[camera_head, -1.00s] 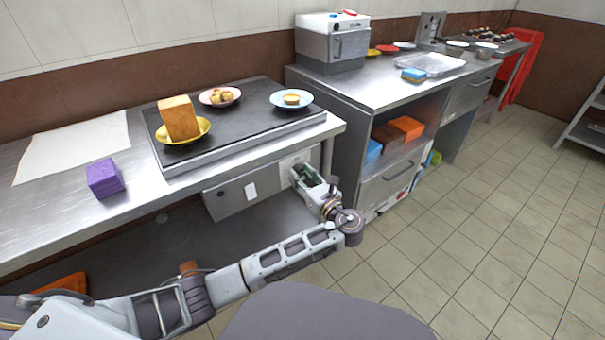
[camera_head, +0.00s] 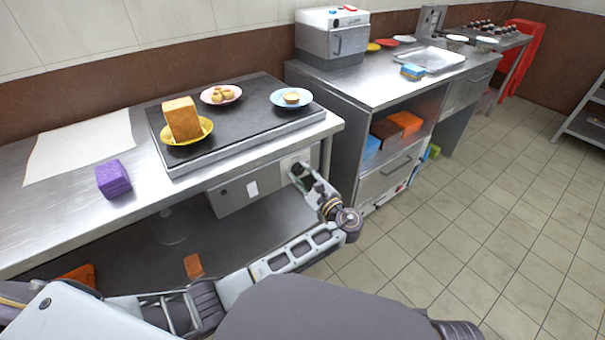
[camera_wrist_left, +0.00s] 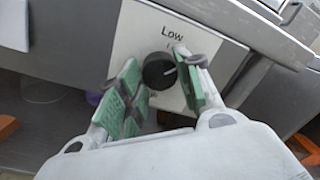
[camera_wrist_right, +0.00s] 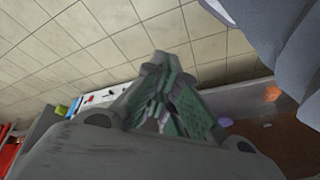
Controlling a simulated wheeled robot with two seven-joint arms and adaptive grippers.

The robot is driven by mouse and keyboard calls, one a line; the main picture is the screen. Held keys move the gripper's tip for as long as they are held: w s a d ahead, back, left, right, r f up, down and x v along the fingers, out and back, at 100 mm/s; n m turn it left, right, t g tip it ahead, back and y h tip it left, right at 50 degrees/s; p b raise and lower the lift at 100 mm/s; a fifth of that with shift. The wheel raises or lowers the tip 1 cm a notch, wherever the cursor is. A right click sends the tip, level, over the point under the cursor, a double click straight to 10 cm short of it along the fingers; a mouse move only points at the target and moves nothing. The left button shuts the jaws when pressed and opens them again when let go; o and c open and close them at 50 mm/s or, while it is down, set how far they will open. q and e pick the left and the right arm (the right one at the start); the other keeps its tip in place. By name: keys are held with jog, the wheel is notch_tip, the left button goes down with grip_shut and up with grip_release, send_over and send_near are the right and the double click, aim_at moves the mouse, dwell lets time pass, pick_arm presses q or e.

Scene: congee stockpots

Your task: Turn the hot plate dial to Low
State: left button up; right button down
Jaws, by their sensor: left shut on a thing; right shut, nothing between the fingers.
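The black dial (camera_wrist_left: 158,70) sits on a white panel (camera_wrist_left: 135,40) in the left wrist view. The word Low (camera_wrist_left: 172,34) is printed above it. A pale mark on the dial points right of the Low label, not straight at it. My left gripper (camera_wrist_left: 163,80) has its green fingers on both sides of the dial and is shut on it. In the head view my left gripper (camera_head: 299,176) is at the front panel below the hot plate (camera_head: 245,120), hiding the dial there. My right gripper (camera_wrist_right: 162,105) is shut and empty.
On the hot plate are a yellow plate (camera_head: 206,128) with a bread block (camera_head: 182,118), a pink plate (camera_head: 234,96) and a blue plate (camera_head: 278,98). A purple block (camera_head: 113,179) lies on the counter (camera_head: 60,220). A cabinet (camera_head: 385,185) stands right of my left gripper.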

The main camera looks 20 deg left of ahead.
pick_arm(q)
jog(key=shift+f+n, duration=0.1)
jog(key=shift+n, duration=1.1)
jog(key=shift+n+b, duration=0.35)
jog(key=shift+n, duration=0.45)
jog(key=shift+f+n+b, duration=0.1)
jog(key=shift+n+b, duration=0.2)
jog(key=shift+n, duration=0.5)
jog(key=shift+n+b, duration=0.3)
jog(key=shift+n, duration=0.4)
jog(key=shift+d+n+y+b, duration=0.1)
jog(key=shift+n+y+b, duration=0.25)
jog(key=shift+n, duration=0.65)
pick_arm(e)
notch_tip(320, 180, down, 6)
jog(key=a+t+y, duration=0.1)
jog(key=shift+w+a, duration=0.4)
jog(key=shift+r, duration=0.15)
pick_arm(q)
jog(key=o, duration=1)
jog(key=shift+o, duration=0.2)
jog(key=shift+r, duration=0.2)
pick_arm(e)
jog(key=shift+w+r, duration=0.1)
